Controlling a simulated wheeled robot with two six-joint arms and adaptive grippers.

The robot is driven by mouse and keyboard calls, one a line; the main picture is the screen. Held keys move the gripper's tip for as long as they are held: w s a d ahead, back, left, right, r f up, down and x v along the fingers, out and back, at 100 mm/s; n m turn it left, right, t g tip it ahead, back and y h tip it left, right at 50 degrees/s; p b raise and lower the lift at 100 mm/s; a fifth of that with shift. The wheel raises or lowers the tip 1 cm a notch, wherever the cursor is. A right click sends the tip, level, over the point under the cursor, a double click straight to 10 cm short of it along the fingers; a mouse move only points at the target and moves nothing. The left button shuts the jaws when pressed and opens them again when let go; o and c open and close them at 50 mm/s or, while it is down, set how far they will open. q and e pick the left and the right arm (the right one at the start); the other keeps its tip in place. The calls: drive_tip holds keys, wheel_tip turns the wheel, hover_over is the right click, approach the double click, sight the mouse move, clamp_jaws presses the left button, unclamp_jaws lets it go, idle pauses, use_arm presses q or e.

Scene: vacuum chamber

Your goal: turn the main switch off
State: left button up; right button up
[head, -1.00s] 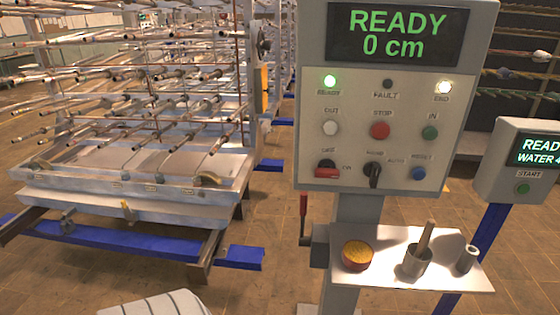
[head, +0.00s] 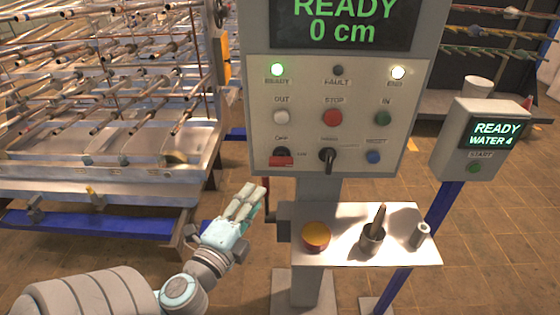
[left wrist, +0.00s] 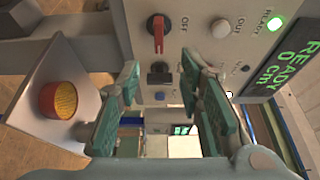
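The main switch (head: 281,160) is a red handle on a black base at the lower left of the grey control panel (head: 410,100). Its handle lies level, with OFF above it and ON to its right. In the left wrist view the switch (left wrist: 158,35) shows beyond the fingertips, toward the top. My left gripper (head: 256,194) is below and left of the switch, apart from the panel. In the left wrist view its fingers (left wrist: 160,72) are spread with nothing between them. My right gripper is not in view.
A black selector knob (head: 327,158) sits right of the switch, with buttons around. Below, a small shelf (head: 345,220) holds a yellow-topped red round thing (head: 316,236), a cup (head: 372,240) and a small cylinder (head: 420,235). A pipe rack (head: 100,180) stands at left.

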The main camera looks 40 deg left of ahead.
sight(279, 165)
use_arm(q)
drive_tip(key=x, duration=1.4)
drive_tip(key=shift+w+f+b, duration=0.1)
drive_tip(key=shift+b, duration=0.25)
clamp_jaws()
